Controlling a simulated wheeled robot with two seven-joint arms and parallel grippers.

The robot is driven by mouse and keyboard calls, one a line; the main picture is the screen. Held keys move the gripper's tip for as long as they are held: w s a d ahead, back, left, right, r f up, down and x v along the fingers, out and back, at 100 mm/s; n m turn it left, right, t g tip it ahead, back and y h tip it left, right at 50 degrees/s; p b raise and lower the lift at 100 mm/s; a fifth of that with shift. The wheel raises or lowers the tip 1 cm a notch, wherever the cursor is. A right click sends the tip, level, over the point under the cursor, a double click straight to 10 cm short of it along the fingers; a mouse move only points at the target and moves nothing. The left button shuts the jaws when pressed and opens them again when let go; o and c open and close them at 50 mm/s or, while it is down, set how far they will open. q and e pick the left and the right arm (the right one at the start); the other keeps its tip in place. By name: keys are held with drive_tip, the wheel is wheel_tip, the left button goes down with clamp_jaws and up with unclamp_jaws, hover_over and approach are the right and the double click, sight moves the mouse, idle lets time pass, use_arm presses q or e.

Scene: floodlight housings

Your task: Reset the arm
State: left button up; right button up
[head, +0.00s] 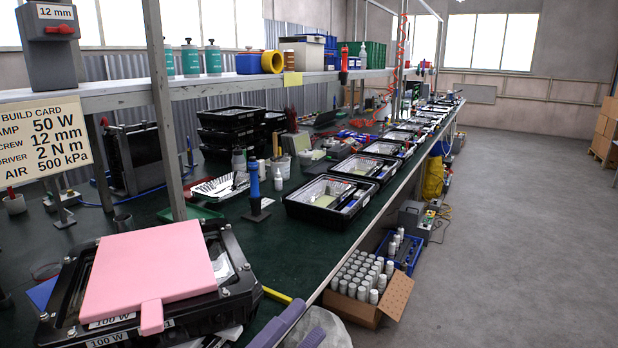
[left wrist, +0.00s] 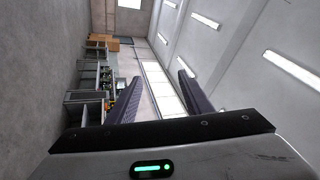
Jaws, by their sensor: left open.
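My left gripper (head: 300,320) shows at the bottom of the head view, by the near edge of the bench. Only its purple-grey fingers show there; they are apart with nothing between them. A pink board with a handle tab (head: 150,275) lies on a black floodlight housing (head: 243,292) at the front left, apart from the gripper. My right gripper is in neither view.
The green-topped bench (head: 275,262) runs away from me, carrying several black trays (head: 318,212). A cardboard box of white bottles (head: 385,305) stands on the floor beside it. A shelf post (head: 160,110) rises at left. The grey floor (head: 520,240) at right is clear.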

use_arm(q)
drive_tip(key=s+a+f+n+g+y, duration=0.1)
drive_tip(key=s+a+f+n+y, duration=0.15)
drive_tip(key=f+n, duration=0.35)
drive_tip(key=s+a+f+n+y, duration=0.1)
drive_tip(key=a+f+n+y, duration=0.3)
drive_tip(key=f, duration=0.4)
drive_tip(key=s+a+f+n+g+y, duration=0.1)
drive_tip(key=s+a+f+n+y, duration=0.15)
drive_tip(key=f+n+y, duration=0.35)
drive_tip(key=s+a+f+n+g, duration=0.2)
drive_tip(key=s+a+f, duration=0.1)
drive_tip(key=s+f, duration=0.4)
drive_tip(key=s+a+f+n+g, duration=0.3)
drive_tip(key=s+f, duration=0.4)
drive_tip(key=shift+s+f+n, duration=0.2)
drive_tip(key=shift+s+n, duration=0.1)
drive_tip(key=shift+s, duration=0.1)
drive_tip(key=shift+a, duration=0.1)
